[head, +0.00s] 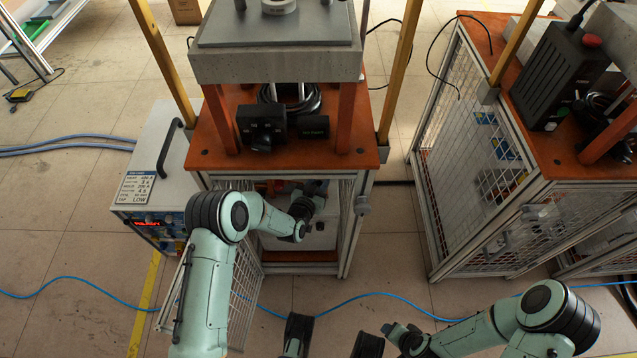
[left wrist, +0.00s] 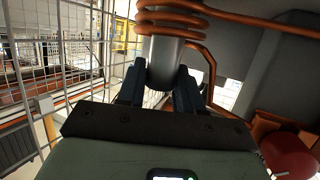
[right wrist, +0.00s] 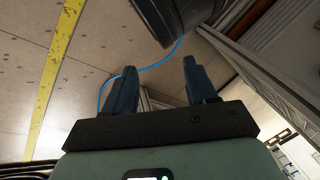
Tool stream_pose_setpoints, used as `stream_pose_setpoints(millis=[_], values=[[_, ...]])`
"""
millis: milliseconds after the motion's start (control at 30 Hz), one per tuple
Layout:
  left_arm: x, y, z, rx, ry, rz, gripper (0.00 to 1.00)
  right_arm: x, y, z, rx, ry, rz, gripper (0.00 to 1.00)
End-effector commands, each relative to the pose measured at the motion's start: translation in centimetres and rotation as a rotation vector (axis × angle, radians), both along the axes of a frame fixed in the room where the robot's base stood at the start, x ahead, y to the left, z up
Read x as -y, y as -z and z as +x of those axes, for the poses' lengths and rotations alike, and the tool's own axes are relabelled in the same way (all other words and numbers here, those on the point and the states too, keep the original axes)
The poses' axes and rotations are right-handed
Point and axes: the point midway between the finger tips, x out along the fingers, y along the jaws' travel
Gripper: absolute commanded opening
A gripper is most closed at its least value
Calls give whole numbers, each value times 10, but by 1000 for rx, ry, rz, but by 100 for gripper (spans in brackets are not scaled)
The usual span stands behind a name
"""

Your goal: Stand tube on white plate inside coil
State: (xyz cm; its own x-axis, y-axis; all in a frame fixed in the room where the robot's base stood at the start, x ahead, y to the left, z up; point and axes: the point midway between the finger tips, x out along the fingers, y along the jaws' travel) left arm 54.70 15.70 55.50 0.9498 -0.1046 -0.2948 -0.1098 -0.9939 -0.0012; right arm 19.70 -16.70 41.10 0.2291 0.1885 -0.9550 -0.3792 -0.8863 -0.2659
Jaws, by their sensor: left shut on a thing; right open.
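My left gripper (left wrist: 158,90) is shut on a grey metal tube (left wrist: 162,64) in the left wrist view. The upper part of the tube runs up among the turns of the copper coil (left wrist: 172,18), which cross in front of it and seem to ring it. The tube's upper end is hidden. In the head view my left arm reaches into the cage below the orange bench top, and the tube and coil cannot be made out there. I cannot make out the white plate in any view. My right gripper (right wrist: 158,95) is open and empty above the floor.
The wire-mesh cage wall (left wrist: 75,50) runs close beside my left gripper. An orange bench top (head: 215,140) and a heavy press block (head: 275,68) stand above it. The heater unit (head: 150,195) is at left. A second caged bench (head: 470,150) stands right. Blue cables (head: 85,287) cross the floor.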

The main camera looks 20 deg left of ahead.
Motion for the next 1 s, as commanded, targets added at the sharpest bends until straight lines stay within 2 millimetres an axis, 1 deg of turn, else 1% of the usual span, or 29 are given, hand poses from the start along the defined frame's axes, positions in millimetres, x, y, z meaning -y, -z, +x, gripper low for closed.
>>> stream_pose_setpoints(millis=[33, 67, 100, 133, 433, 567, 667, 900, 1000], values=[[0, 1, 0, 2, 0, 0, 0, 1, 1, 1, 3, 2, -1, 56], [0, 1, 0, 0, 0, 0, 45, 1, 1, 1, 3, 2, -1, 56], [0, 1, 0, 0, 0, 0, 58, 1, 1, 1, 3, 2, -1, 56], [0, 0, 0, 0, 0, 0, 61, 1, 0, 1, 3, 2, -1, 56], [0, -1, 0, 0, 0, 0, 61, 0, -1, 0, 1, 0, 0, 56], [0, -10, 0, 1, 0, 0, 61, -4, -8, -8, -18, -8, 10, 56], [-2, -13, -18, -3, 0, 0, 61, -8, -13, -15, -38, -15, 19, 56], [-8, -29, -69, -3, -1, 0, 61, -17, -26, -34, -89, -36, 44, 56], [-10, -35, -87, -2, -1, 0, 61, -20, -30, -40, -104, -42, 52, 56]])
